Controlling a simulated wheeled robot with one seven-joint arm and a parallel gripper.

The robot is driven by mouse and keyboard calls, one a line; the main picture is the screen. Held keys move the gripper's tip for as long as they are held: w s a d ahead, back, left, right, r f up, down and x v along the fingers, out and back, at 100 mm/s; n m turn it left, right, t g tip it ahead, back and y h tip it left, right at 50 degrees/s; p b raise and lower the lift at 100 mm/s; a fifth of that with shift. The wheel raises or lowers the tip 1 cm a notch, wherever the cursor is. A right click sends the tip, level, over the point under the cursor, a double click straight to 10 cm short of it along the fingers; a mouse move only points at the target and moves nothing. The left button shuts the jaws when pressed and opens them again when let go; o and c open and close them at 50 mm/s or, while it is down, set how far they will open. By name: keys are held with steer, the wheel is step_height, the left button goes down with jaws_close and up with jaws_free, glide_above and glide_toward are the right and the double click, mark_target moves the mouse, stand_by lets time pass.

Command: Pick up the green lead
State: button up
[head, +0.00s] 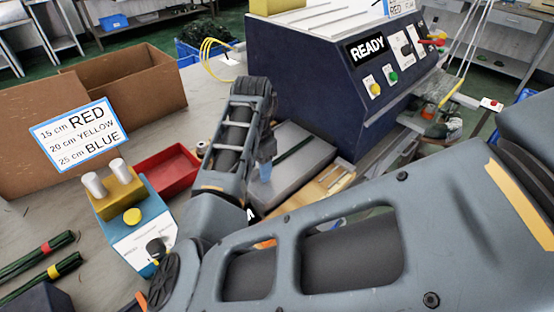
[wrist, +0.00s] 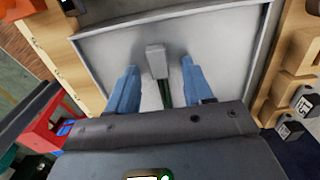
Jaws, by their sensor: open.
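The green lead (head: 293,148) lies in a shallow grey tray (head: 312,139) in front of the dark blue machine. In the wrist view its grey plug end (wrist: 156,61) and part of the dark green cable (wrist: 165,96) show between the blue fingers. My gripper (wrist: 160,65) is open, one finger on each side of the lead, with a gap to the plug on both sides. In the head view my gripper (head: 265,168) is low at the tray's near left. My gripper body hides the rest of the cable in the wrist view.
The machine (head: 310,85) reads READY. A red bin (head: 168,170), cardboard boxes (head: 125,85) and a blue-and-yellow device (head: 140,225) stand to the left. Other green leads with red (head: 45,247) and yellow (head: 53,271) bands lie at far left. Wooden fixtures (head: 325,184) flank the tray.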

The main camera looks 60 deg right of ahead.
jaws_close()
stand_by(0.5)
steer(key=shift+r, duration=0.1)
